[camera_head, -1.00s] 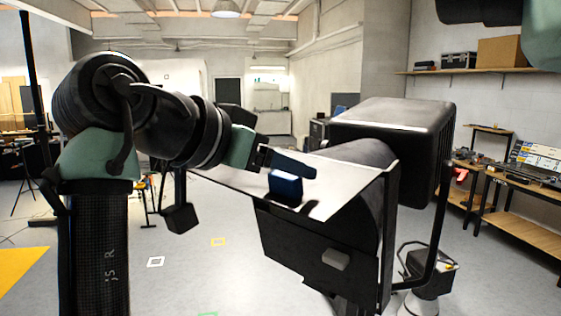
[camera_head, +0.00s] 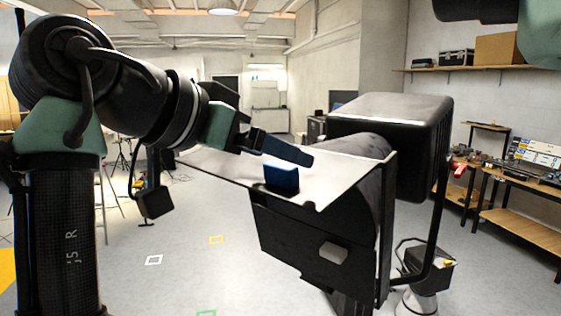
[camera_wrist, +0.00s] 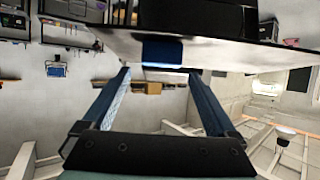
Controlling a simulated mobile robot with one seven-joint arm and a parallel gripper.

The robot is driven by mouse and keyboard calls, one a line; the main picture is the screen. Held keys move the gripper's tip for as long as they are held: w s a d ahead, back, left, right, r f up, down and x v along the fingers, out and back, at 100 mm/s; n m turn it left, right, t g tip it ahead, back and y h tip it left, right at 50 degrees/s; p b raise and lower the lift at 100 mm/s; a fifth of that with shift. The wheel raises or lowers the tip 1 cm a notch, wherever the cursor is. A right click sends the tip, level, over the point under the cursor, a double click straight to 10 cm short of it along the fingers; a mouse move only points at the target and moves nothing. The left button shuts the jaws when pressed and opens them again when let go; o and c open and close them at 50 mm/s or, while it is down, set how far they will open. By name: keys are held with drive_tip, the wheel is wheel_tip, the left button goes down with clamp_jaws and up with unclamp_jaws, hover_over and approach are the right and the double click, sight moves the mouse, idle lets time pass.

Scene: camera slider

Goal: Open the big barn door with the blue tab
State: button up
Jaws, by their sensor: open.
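The studio light is a black housing (camera_head: 392,150) with flat barn doors. A big barn door (camera_head: 225,168) with a pale inner face sticks out to the left. It carries a blue tab (camera_head: 282,178) near its front edge. A dark lower door (camera_head: 300,240) bears a grey tab (camera_head: 333,252). My gripper (camera_head: 305,158) is above the pale door and a little above the blue tab, apart from it. In the wrist view the blue tab (camera_wrist: 162,51) lies beyond the fingertips and between them. My gripper (camera_wrist: 160,72) is open and empty.
A red-handled knob (camera_head: 458,169) is on the light's right side. Workbenches (camera_head: 520,228) stand along the right wall below a shelf (camera_head: 470,68). The floor left of the light is mostly clear.

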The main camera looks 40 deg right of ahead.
drive_tip(key=b+v, duration=0.3)
drive_tip(key=v, duration=0.7)
drive_tip(key=shift+a, duration=0.15)
drive_tip(key=shift+s+r, duration=0.1)
